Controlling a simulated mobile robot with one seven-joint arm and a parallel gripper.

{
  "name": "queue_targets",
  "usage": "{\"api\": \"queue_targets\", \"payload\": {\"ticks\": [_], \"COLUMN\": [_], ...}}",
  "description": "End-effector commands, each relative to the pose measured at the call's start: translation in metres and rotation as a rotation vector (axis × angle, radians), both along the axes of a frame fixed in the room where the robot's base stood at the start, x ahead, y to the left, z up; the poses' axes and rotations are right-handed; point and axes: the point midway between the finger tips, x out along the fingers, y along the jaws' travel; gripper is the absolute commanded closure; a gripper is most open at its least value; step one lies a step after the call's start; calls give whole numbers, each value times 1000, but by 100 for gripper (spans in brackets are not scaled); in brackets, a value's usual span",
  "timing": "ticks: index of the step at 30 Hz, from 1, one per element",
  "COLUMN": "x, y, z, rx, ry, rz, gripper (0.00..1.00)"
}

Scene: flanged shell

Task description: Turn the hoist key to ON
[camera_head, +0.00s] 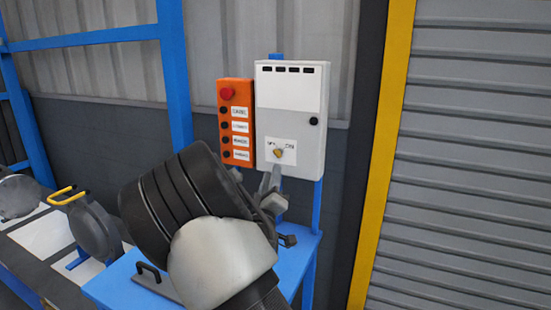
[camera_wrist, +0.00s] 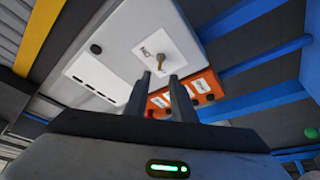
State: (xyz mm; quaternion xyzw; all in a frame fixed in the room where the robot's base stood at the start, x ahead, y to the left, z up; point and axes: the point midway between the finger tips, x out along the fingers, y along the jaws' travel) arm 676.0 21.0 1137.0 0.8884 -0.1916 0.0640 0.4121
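The hoist key (camera_head: 279,153) is a small brass key in a white label plate low on the front of a grey-white control box (camera_head: 298,84). Lettering flanks it, too small to read surely; I cannot tell which mark the key points to. In the wrist view the key (camera_wrist: 161,62) stands out from the plate, just beyond my fingertips. My gripper (camera_head: 272,180) is just below the key in the head view. In the wrist view my gripper (camera_wrist: 160,80) has its two fingers apart with nothing between them. The key appears clear of both fingers.
An orange button panel (camera_head: 237,120) with a red button is mounted left of the box. A blue bench (camera_head: 292,262) with a black handle stands below. A blue post (camera_head: 175,80) rises at left, and a yellow-edged roller shutter (camera_head: 470,170) is at right.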

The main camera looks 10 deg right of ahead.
Motion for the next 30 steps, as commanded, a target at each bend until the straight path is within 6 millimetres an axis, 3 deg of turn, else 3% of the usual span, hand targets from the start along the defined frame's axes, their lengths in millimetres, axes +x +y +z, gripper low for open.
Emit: {"api": "queue_targets", "payload": {"ticks": [6, 12, 25, 30], "x": [44, 70, 81, 81], "y": [-15, -23, -26, -26], "z": [14, 21, 24, 24], "rx": [0, 1, 1, 1], "ry": [-2, -1, 1, 1], "rz": [-2, -2, 0, 0], "gripper": [77, 77, 77, 100]}}
